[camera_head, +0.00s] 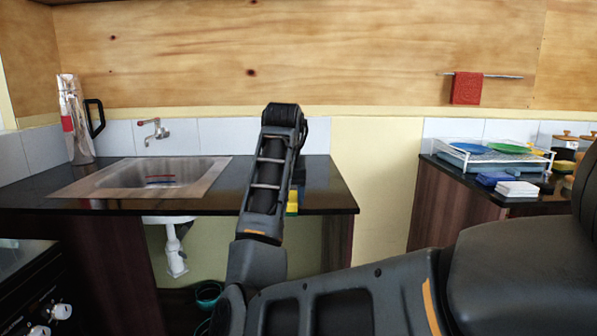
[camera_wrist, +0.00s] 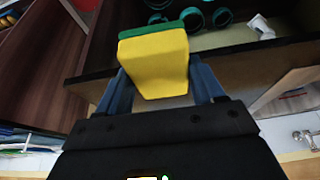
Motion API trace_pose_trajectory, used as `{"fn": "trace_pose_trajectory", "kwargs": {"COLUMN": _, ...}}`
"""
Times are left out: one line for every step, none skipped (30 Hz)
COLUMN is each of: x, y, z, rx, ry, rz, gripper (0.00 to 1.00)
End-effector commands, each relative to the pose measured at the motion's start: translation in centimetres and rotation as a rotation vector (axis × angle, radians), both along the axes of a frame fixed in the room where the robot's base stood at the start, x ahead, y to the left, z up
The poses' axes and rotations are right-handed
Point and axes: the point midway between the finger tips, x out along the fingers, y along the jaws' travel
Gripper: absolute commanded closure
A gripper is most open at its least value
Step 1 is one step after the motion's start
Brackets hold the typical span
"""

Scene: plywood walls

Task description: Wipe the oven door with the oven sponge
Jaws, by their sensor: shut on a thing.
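My gripper (camera_wrist: 159,72) is shut on a yellow sponge with a green layer (camera_wrist: 158,60); one blue-grey finger is on each side of it in the wrist view. In the head view my arm hides most of the gripper, and only a small yellow part of the sponge (camera_head: 292,208) shows at the front edge of the sink counter. The black oven (camera_head: 22,285) with white knobs is at the lower left of the head view. Only its top and knob panel show clearly; I cannot make out its door. The gripper is to the right of the oven and apart from it.
A right counter holds a white dish rack (camera_head: 470,163) and a white stack (camera_head: 517,189). A gap lies between the counters.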

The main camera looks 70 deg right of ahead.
Motion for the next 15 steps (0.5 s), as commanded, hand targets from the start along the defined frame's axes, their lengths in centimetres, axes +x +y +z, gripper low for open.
{"fn": "trace_pose_trajectory", "kwargs": {"x": 0.2, "y": 1.6, "z": -1.4, "rx": -0.001, "ry": 0.006, "rz": 0.039, "gripper": 0.57}}
{"fn": "trace_pose_trajectory", "kwargs": {"x": 0.4, "y": 2.4, "z": -2.1, "rx": -0.002, "ry": 0.005, "rz": 0.061, "gripper": 0.57}}
{"fn": "trace_pose_trajectory", "kwargs": {"x": 0.5, "y": 3.6, "z": -3.0, "rx": -0.003, "ry": 0.007, "rz": 0.093, "gripper": 0.57}}
{"fn": "trace_pose_trajectory", "kwargs": {"x": 0.7, "y": 4.5, "z": -3.7, "rx": -0.006, "ry": 0.007, "rz": 0.119, "gripper": 0.57}}
{"fn": "trace_pose_trajectory", "kwargs": {"x": 0.8, "y": 5.4, "z": -4.4, "rx": -0.007, "ry": 0.007, "rz": 0.144, "gripper": 0.57}}
{"fn": "trace_pose_trajectory", "kwargs": {"x": 1.0, "y": 6.6, "z": -5.3, "rx": -0.009, "ry": 0.008, "rz": 0.178, "gripper": 0.57}}
{"fn": "trace_pose_trajectory", "kwargs": {"x": 1.1, "y": 7.5, "z": -6.0, "rx": -0.011, "ry": 0.009, "rz": 0.202, "gripper": 0.57}}
{"fn": "trace_pose_trajectory", "kwargs": {"x": 1.2, "y": 8.4, "z": -6.7, "rx": -0.012, "ry": 0.010, "rz": 0.228, "gripper": 0.57}}
{"fn": "trace_pose_trajectory", "kwargs": {"x": 1.3, "y": 9.6, "z": -7.6, "rx": -0.016, "ry": 0.011, "rz": 0.261, "gripper": 0.57}}
{"fn": "trace_pose_trajectory", "kwargs": {"x": 1.5, "y": 10.5, "z": -8.3, "rx": -0.017, "ry": 0.011, "rz": 0.288, "gripper": 0.57}}
{"fn": "trace_pose_trajectory", "kwargs": {"x": 1.6, "y": 11.3, "z": -9.0, "rx": -0.019, "ry": 0.012, "rz": 0.313, "gripper": 0.57}}
{"fn": "trace_pose_trajectory", "kwargs": {"x": 1.7, "y": 12.5, "z": -9.9, "rx": -0.022, "ry": 0.013, "rz": 0.347, "gripper": 0.57}}
{"fn": "trace_pose_trajectory", "kwargs": {"x": 1.9, "y": 13.4, "z": -10.6, "rx": -0.023, "ry": 0.014, "rz": 0.372, "gripper": 0.57}}
{"fn": "trace_pose_trajectory", "kwargs": {"x": 2.0, "y": 14.3, "z": -11.2, "rx": -0.025, "ry": 0.014, "rz": 0.399, "gripper": 0.57}}
{"fn": "trace_pose_trajectory", "kwargs": {"x": 2.2, "y": 15.5, "z": -12.1, "rx": -0.028, "ry": 0.015, "rz": 0.436, "gripper": 0.57}}
